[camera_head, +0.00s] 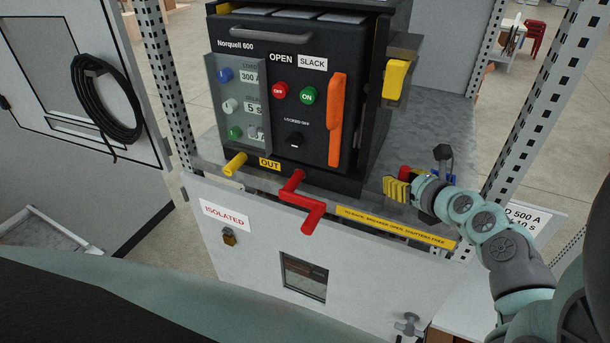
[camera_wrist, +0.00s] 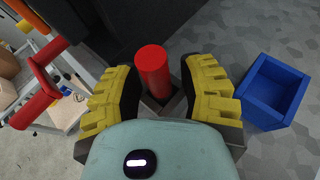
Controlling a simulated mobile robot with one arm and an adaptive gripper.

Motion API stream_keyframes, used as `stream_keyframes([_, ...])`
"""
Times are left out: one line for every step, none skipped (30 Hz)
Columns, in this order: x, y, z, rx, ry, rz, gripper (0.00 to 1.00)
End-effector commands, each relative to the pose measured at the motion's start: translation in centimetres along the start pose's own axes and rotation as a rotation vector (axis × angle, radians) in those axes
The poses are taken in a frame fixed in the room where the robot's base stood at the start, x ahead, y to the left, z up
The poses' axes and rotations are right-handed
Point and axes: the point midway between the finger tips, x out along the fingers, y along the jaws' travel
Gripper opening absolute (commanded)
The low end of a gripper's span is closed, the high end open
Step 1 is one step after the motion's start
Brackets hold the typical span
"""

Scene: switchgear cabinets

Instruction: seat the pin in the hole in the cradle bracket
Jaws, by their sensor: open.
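A red cylinder (camera_wrist: 153,73), which looks like the pin, stands between the two yellow ribbed fingers of my gripper (camera_wrist: 158,95) in the wrist view. Its lower end goes down into a dark square-edged holder (camera_wrist: 176,104); I cannot tell whether this is the cradle bracket or how deep the cylinder sits. The fingers are open, with a visible gap on the right of the cylinder. In the head view my gripper (camera_head: 397,190) is at the right end of the ledge, and a bit of red (camera_head: 405,172) shows just behind the fingers.
An open blue box (camera_wrist: 272,92) stands right of the fingers. The black breaker (camera_head: 290,90) with an orange handle (camera_head: 337,120) is left of my arm. A red crank (camera_head: 303,205) and a yellow pin-like part (camera_head: 235,164) stick out at its front. A rack post (camera_head: 530,90) rises at right.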

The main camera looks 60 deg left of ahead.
Motion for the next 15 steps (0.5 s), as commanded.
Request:
stream_keyframes([-0.1,-0.3,-0.2,-0.002,-0.003,-0.006,0.40])
stream_keyframes([-0.2,-0.5,-0.2,-0.003,-0.005,-0.009,0.40])
stream_keyframes([-0.3,-0.7,-0.2,-0.005,-0.008,-0.012,0.40])
stream_keyframes([-0.5,-0.7,-0.1,-0.004,-0.012,-0.013,0.40])
stream_keyframes([-0.6,-0.8,0.0,-0.007,-0.015,-0.014,0.40])
stream_keyframes([-0.8,-0.9,0.0,-0.010,-0.017,-0.016,0.40])
stream_keyframes([-0.9,-1.0,0.0,-0.008,-0.019,-0.017,0.40])
stream_keyframes([-1.1,-1.0,0.0,-0.008,-0.019,-0.018,0.40])
stream_keyframes([-1.3,-1.0,0.0,-0.008,-0.019,-0.017,0.40])
stream_keyframes([-1.4,-0.9,0.0,-0.009,-0.019,-0.016,0.40])
stream_keyframes([-1.6,-0.8,0.0,-0.010,-0.017,-0.015,0.40])
stream_keyframes([-1.7,-0.7,-0.1,-0.009,-0.015,-0.012,0.40])
stream_keyframes([-1.8,-0.6,-0.3,-0.007,-0.011,-0.010,0.40])
stream_keyframes([-1.9,-0.4,-0.4,-0.006,-0.008,-0.008,0.40])
stream_keyframes([-2.0,-0.2,-0.6,-0.007,-0.002,-0.004,0.40])
